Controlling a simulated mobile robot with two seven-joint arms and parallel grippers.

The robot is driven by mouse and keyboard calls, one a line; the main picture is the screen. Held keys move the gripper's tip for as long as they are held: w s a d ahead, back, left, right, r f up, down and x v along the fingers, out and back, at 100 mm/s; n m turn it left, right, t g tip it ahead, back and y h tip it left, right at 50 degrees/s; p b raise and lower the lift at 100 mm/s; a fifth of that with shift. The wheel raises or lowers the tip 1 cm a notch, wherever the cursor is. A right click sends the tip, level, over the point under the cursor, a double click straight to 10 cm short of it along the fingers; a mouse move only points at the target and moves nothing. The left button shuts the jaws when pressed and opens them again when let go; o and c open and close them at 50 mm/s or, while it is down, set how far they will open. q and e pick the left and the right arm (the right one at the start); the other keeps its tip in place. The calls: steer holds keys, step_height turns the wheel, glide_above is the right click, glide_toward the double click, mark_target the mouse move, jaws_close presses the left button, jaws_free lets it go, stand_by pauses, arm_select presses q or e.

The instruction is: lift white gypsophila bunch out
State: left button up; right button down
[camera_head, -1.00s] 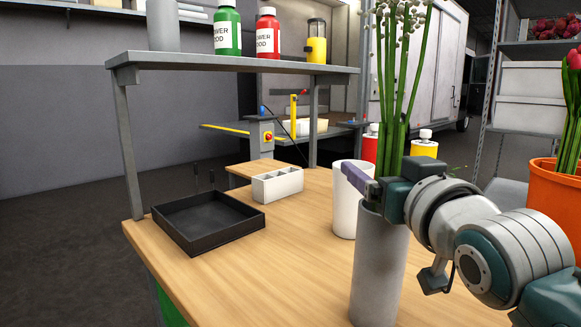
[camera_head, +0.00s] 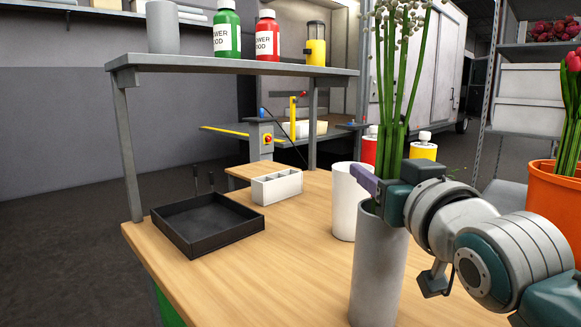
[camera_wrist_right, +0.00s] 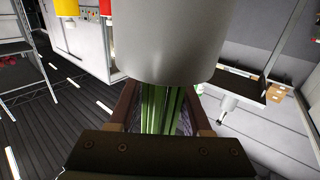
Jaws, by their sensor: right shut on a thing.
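The white gypsophila bunch (camera_head: 404,75) has long green stems and small white heads cut off by the top edge of the head view. Its stems (camera_wrist_right: 162,108) run between my right gripper's fingers in the right wrist view. My right gripper (camera_head: 376,186) is shut on the stems just above the rim of a tall grey vase (camera_head: 378,270). The vase (camera_wrist_right: 170,45) also fills the upper middle of the wrist view. The lower stem ends are hidden, apparently inside the vase. My left gripper is not in view.
A white vase (camera_head: 347,205) stands close behind the grey one. A black tray (camera_head: 240,229) and a white divided box (camera_head: 277,187) are on the wooden table (camera_head: 290,260). An orange pot (camera_head: 553,200) with tulips is at right. A shelf (camera_head: 235,66) stands over the table's back.

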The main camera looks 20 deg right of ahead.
steer(key=shift+r, duration=0.15)
step_height(320, 180, up, 18)
steer(key=p, duration=0.5)
steer(key=shift+p, duration=0.3)
steer(key=shift+r, duration=0.9)
